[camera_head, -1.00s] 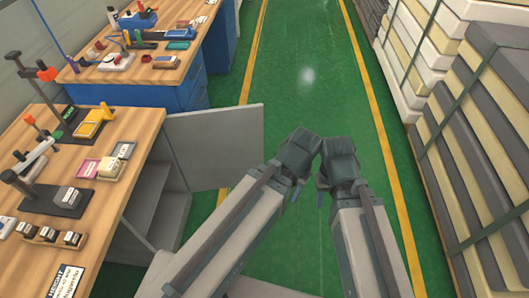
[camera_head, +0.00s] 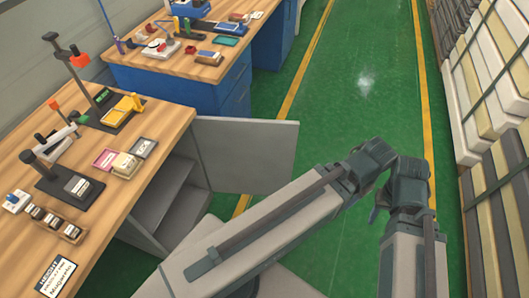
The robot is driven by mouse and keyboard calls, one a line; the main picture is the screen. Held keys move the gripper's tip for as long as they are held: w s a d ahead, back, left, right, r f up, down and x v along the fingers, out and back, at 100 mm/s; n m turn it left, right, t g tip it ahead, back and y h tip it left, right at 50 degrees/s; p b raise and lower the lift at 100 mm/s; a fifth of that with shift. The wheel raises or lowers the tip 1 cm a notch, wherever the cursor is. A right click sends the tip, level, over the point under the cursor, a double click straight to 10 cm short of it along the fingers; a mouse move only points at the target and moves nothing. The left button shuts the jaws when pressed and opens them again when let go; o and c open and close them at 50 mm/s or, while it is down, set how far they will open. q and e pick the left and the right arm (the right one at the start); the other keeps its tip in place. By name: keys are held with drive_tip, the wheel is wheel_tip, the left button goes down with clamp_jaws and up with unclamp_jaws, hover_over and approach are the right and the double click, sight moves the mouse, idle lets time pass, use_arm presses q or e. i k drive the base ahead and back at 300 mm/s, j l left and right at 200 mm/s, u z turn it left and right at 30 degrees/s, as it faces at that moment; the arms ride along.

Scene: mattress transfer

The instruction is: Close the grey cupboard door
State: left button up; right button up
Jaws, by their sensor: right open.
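The grey cupboard door (camera_head: 246,156) stands open, sticking out from the far end of the cupboard over the green floor. The grey cupboard (camera_head: 148,236) is under the near wooden worktop, and its open front shows a shelf inside. My left arm crosses the lower middle, and its gripper (camera_head: 372,163) is to the right of the door, apart from it. Its fingers cannot be made out. My right gripper (camera_head: 405,185) is open, close beside the left one and farther from the door. Neither gripper appears to hold anything.
The near worktop (camera_head: 105,225) carries gauges, small boxes and labels. A second bench with blue drawers (camera_head: 233,90) stands beyond it. Stacked strapped mattresses (camera_head: 500,130) line the right side. The green aisle (camera_head: 350,100) between yellow lines is clear.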

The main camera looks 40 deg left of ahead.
sight(248, 156)
drive_tip(key=i, duration=3.65)
drive_tip(key=i+u, duration=0.4)
drive_tip(key=u, duration=4.15)
drive_tip(key=j, duration=0.1)
